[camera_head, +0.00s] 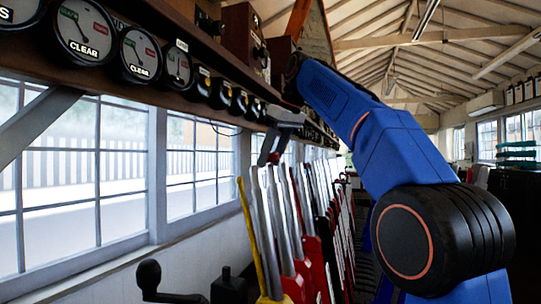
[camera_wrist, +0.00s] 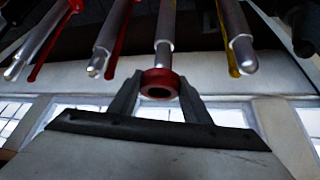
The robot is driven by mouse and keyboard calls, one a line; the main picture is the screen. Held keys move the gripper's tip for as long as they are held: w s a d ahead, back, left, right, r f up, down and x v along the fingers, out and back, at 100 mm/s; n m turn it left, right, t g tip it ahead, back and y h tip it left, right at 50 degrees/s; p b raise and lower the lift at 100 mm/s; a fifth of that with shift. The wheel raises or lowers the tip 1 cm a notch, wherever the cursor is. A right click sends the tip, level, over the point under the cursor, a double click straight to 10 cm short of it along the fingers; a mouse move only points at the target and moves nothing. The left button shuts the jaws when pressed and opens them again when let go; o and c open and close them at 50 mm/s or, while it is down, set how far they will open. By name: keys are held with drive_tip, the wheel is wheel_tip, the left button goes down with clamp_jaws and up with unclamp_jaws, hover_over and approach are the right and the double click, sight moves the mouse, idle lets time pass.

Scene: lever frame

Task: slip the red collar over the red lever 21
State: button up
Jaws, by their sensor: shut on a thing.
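My gripper (camera_wrist: 159,87) is shut on the red collar (camera_wrist: 160,74), with one grey finger on each side of it. In the wrist view the collar's dark hole faces the camera. A red lever (camera_wrist: 165,35) with a silver handle lines up with the collar, its handle end meeting or overlapping the collar's upper edge. I cannot tell whether the end is inside the ring. No lever number is readable. In the head view my gripper (camera_head: 268,148) is above the near handle tops, with the collar (camera_head: 274,158) a small red patch at it.
Other silver-handled levers stand close on both sides, among them a yellow one (camera_wrist: 227,45) and red ones (camera_wrist: 112,35). In the head view a shelf with round dials (camera_head: 140,53) runs above the row, and windows (camera_head: 75,170) are at the left.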

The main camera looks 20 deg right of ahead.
sight(273, 184)
drive_tip(key=shift+d+f, duration=0.1)
drive_tip(key=shift+f, duration=0.4)
drive_tip(key=shift+s+f, duration=0.1)
drive_tip(key=shift+f, duration=0.25)
drive_tip(key=shift+s+d+f, duration=0.1)
drive_tip(key=shift+f, duration=0.5)
drive_tip(key=shift+s+d+f, duration=0.1)
drive_tip(key=shift+f, duration=0.5)
drive_tip(key=o, duration=1.3)
drive_tip(key=shift+w, duration=0.1)
drive_tip(key=shift+v, duration=4.5)
drive_tip(key=shift+r, duration=0.15)
